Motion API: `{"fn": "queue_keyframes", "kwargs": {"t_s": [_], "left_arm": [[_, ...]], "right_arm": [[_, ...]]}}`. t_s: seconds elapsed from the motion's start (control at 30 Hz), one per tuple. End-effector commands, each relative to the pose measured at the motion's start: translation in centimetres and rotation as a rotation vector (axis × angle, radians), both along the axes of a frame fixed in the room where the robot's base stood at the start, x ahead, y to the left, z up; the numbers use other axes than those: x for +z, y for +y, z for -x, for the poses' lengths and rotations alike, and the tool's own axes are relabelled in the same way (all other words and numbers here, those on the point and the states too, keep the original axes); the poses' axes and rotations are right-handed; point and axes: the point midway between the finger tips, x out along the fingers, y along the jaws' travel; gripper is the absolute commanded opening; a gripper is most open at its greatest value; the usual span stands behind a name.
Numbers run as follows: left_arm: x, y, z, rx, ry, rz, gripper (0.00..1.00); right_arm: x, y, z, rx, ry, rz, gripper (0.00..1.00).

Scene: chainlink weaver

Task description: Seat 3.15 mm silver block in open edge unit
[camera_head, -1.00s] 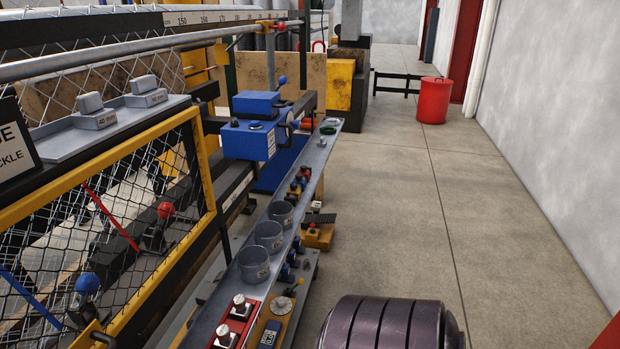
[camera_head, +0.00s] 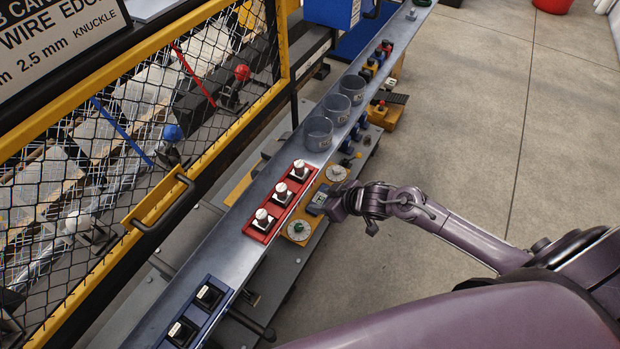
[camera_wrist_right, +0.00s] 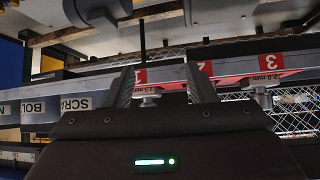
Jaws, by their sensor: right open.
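Several silver blocks with white tops stand in a row in a red tray (camera_head: 246,228) on the long grey shelf; the near one (camera_head: 262,218), middle one (camera_head: 282,190) and far one (camera_head: 299,169) show. I cannot tell which is 3.15 mm. My right gripper (camera_head: 335,207) is beside the tray, to its right, apart from the blocks. In the right wrist view my right gripper (camera_wrist_right: 160,84) is open, with a silver part (camera_wrist_right: 150,101) visible beyond, between the fingers. Tags 1, 2 and 3 show there; tag 3 reads 2.0 mm. I cannot identify the open edge unit. My left gripper is out of view.
A blue tray (camera_head: 220,322) with dark square pieces lies nearer on the shelf. Several grey cups (camera_head: 318,133) stand farther along. A yellow panel with white dials (camera_head: 298,230) is right of the red tray. A yellow-framed mesh guard (camera_head: 160,205) borders the left. Open floor lies right.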

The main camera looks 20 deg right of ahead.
Motion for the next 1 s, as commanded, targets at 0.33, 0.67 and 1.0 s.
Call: {"fn": "queue_keyframes", "kwargs": {"t_s": [0.33,0.67,1.0], "left_arm": [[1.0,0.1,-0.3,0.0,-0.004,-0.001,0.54],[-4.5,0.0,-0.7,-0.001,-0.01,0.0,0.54],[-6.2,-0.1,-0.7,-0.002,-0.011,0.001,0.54]], "right_arm": [[9.5,4.9,0.8,0.162,-0.047,-0.022,0.51],[5.8,7.2,-2.2,0.161,-0.052,-0.024,0.51],[3.4,9.4,-5.0,0.161,-0.048,-0.023,0.51]]}}
